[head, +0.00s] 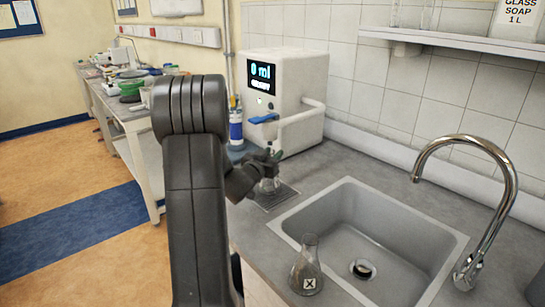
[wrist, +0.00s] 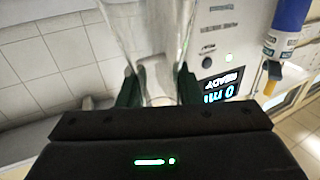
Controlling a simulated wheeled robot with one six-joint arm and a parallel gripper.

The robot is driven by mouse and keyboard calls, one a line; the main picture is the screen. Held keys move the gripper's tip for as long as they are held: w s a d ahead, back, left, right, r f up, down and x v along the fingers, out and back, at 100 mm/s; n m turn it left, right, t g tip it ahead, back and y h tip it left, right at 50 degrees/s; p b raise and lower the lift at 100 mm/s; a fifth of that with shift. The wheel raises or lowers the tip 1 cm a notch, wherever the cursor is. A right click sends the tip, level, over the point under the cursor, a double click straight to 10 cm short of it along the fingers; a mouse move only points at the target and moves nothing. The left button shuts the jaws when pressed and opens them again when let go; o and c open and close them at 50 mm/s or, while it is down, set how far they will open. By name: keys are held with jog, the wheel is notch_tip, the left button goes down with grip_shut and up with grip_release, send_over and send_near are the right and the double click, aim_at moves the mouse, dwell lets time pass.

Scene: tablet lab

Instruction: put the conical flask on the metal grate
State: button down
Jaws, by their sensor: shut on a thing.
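My gripper (head: 262,166) is shut on a clear glass conical flask (head: 269,185) under the spout of the white dispenser. In the wrist view the flask (wrist: 160,45) stands between the two dark fingers of my gripper (wrist: 158,88), which press on its sides. The metal grate (head: 287,194) is a dark square set in the counter, directly below the held flask. I cannot tell whether the flask's base touches the grate. My arm and gripper hide part of the flask.
A second conical flask, marked X (head: 307,268), stands at the sink's front left. The sink (head: 340,215) and curved tap (head: 500,175) lie to the right. A blue-labelled bottle (head: 236,128) stands left of the dispenser.

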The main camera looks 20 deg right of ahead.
jog(key=shift+w+d+f, duration=0.25)
jog(key=shift+d+f, duration=0.1)
jog(key=shift+f, duration=0.2)
jog(key=shift+a+f, duration=0.1)
jog(key=shift+f, duration=0.15)
jog(key=shift+f, duration=0.15)
jog(key=c, duration=1)
grip_release()
